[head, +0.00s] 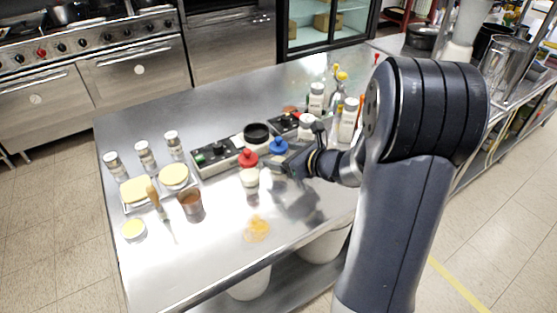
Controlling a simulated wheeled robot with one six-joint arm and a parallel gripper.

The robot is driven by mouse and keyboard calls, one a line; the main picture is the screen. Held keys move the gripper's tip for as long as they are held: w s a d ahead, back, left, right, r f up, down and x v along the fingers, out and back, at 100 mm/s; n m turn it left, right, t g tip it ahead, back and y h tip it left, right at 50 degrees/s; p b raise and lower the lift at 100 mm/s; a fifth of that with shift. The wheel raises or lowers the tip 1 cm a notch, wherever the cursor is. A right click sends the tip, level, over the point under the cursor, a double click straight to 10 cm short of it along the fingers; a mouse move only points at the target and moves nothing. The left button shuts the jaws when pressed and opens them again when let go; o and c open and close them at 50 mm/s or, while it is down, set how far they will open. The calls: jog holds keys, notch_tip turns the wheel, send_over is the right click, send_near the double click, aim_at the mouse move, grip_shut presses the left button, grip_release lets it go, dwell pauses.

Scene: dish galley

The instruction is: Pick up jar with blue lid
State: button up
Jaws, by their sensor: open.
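The jar with the blue lid (279,146) stands on the steel table, right of the middle. Its blue top shows, and its lower body is largely hidden by my gripper. My gripper (284,168) is open and close in front of the jar; whether it touches the jar I cannot tell.
A copper-coloured cup (190,201), yellow-topped dishes (174,176) and several shakers (145,154) stand at the left. A black round container (256,134) is behind. Bottles (348,119) crowd the right back.

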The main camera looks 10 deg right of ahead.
jog(key=x, duration=0.4)
jog(key=shift+f, duration=0.1)
jog(key=shift+c, duration=0.5)
jog(key=c, duration=1.2)
jog(key=shift+o, duration=0.2)
notch_tip(320, 180, up, 18)
jog(key=p, duration=0.4)
